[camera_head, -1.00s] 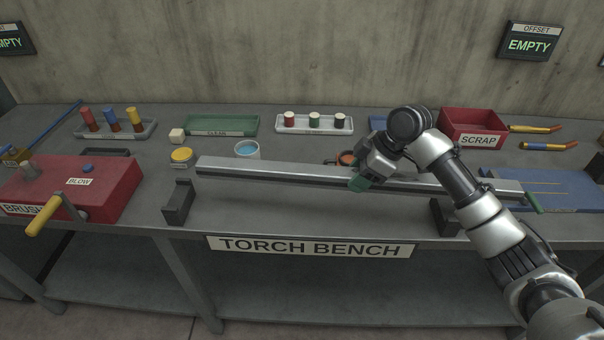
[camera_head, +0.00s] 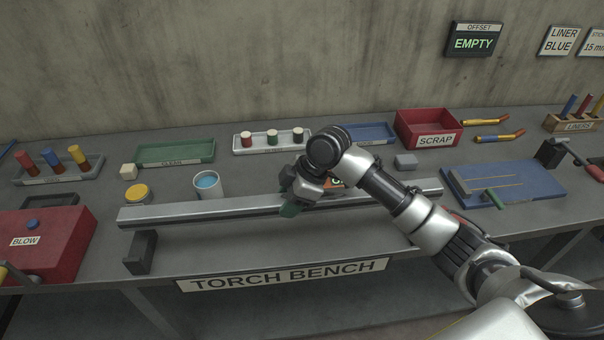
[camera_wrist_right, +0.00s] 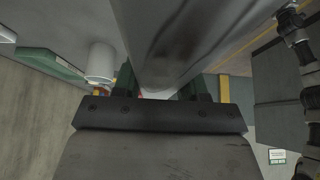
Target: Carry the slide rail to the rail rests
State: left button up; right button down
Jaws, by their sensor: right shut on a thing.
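The slide rail (camera_head: 220,208) is a long grey bar lying left to right along the front of the bench. My right gripper (camera_head: 294,204) is shut on it near its middle. In the right wrist view, the rail (camera_wrist_right: 185,40) runs between the two fingers (camera_wrist_right: 160,85). One rail rest (camera_head: 140,252), a dark block, stands at the front left, just below the rail's left end. Whether the rail touches it I cannot tell. The other rest is hidden behind my right arm. My left gripper is out of view.
A red box marked BLOW (camera_head: 45,248) is at the left. A red scrap bin (camera_head: 428,128) and a blue board (camera_head: 510,186) are to the right.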

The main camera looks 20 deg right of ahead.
jog(key=shift+s+a+f, duration=0.25)
jog(key=shift+a+f, duration=0.05)
jog(key=shift+a, duration=0.25)
jog(key=shift+s+a+f, duration=0.25)
jog(key=shift+a+f, duration=0.05)
jog(key=shift+a, duration=0.2)
jog(key=shift+w+f+p, duration=0.1)
jog(key=shift+f+p, duration=0.65)
jog(key=shift+f, duration=1.2)
jog(key=c, duration=0.6)
grip_release()
jog(key=shift+f, duration=0.1)
jog(key=shift+d, duration=0.1)
jog(key=b+v, duration=0.2)
jog(key=v, duration=1)
jog(key=shift+s, duration=0.2)
